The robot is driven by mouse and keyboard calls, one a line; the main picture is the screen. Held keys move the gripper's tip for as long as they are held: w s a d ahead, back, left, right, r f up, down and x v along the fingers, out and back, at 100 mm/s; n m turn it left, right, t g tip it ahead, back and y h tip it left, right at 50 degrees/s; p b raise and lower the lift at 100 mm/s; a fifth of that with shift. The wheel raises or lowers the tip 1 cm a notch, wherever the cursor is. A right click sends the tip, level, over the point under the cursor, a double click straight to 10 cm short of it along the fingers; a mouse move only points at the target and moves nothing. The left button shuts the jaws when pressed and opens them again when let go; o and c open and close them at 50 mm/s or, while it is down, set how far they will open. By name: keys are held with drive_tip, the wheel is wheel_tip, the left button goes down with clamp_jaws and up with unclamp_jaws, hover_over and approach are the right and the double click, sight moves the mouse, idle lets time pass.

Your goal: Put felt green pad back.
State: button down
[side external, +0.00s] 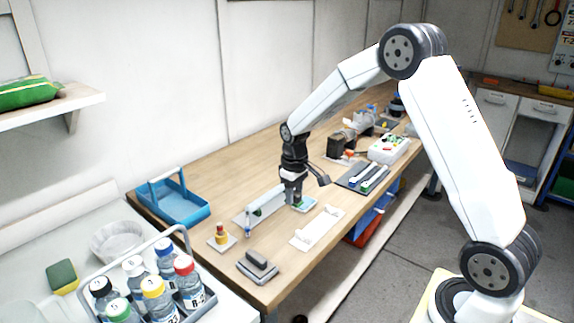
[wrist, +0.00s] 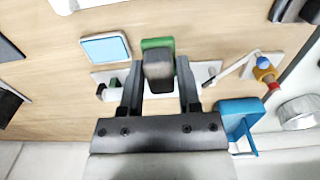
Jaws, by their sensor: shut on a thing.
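My gripper (wrist: 158,82) is shut on a dark block-shaped handle (wrist: 158,72) with a green pad (wrist: 157,43) at its far end, between the two fingers in the wrist view. In the side external view my gripper (side external: 293,200) points down over the workbench, just beside a light blue square pad (side external: 306,203). That blue pad lies left of the held green pad in the wrist view (wrist: 105,47). A long white holder (side external: 262,204) stands behind my gripper, and runs below the held thing in the wrist view. Whether the green pad touches the bench is unclear.
A white strip rack (side external: 318,229) lies in front. A grey block with a dark handle (side external: 259,265) and a small red-yellow object (side external: 222,237) stand nearer the left end. A blue tray (side external: 174,201) is at the back left. A dark tray (side external: 364,178) lies to the right.

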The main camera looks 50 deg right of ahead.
sight(285, 218)
drive_tip(key=shift+w+d+f, duration=0.15)
drive_tip(key=shift+w+f, duration=0.65)
drive_tip(key=shift+f, duration=0.15)
drive_tip(key=shift+w+d+f, duration=0.15)
drive_tip(key=shift+w+f, duration=0.6)
drive_tip(key=shift+f, duration=0.2)
drive_tip(key=shift+f, duration=0.1)
drive_tip(key=shift+w+f, duration=0.2)
drive_tip(key=shift+f, duration=1.55)
drive_tip(key=shift+f, duration=0.15)
drive_tip(key=shift+c, duration=1.5)
unclamp_jaws()
